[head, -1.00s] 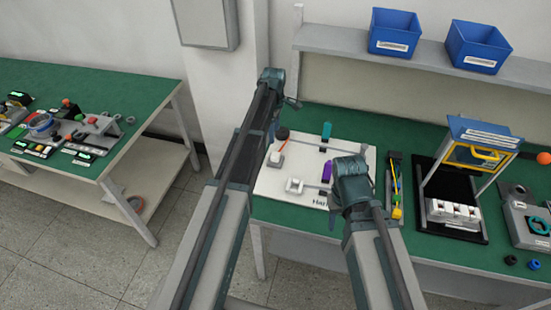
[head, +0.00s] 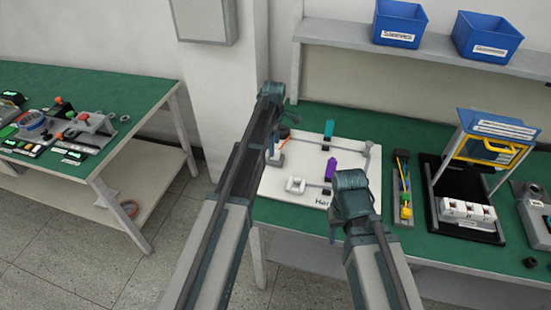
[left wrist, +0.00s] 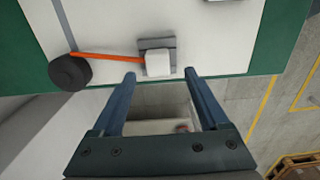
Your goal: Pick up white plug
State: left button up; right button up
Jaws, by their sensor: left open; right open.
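A white plug (left wrist: 158,62) with a grey block behind it sits on the white board in the left wrist view. An orange cable runs left from it to a black round part (left wrist: 70,71). My left gripper (left wrist: 160,73) is open, its two fingertips apart on either side of the plug's near end; contact cannot be told. In the head view this plug (head: 278,157) is partly hidden behind my left gripper (head: 279,130). Another white square piece (head: 295,185) sits nearer on the board. My right gripper (head: 338,212) is open over the board's front right; its fingers are mostly hidden.
The white board (head: 270,188) lies on the green bench. A narrow tray (head: 397,180) and a black fixture (head: 440,225) are to the right. Blue bins (head: 400,22) stand on a shelf above.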

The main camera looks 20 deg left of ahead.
aim_at(276, 156)
pick_arm(q)
notch_tip(276, 156, down, 5)
jog(key=b, duration=0.4)
jog(key=shift+w+a, duration=0.15)
jog(key=shift+r, duration=0.15)
grip_shut()
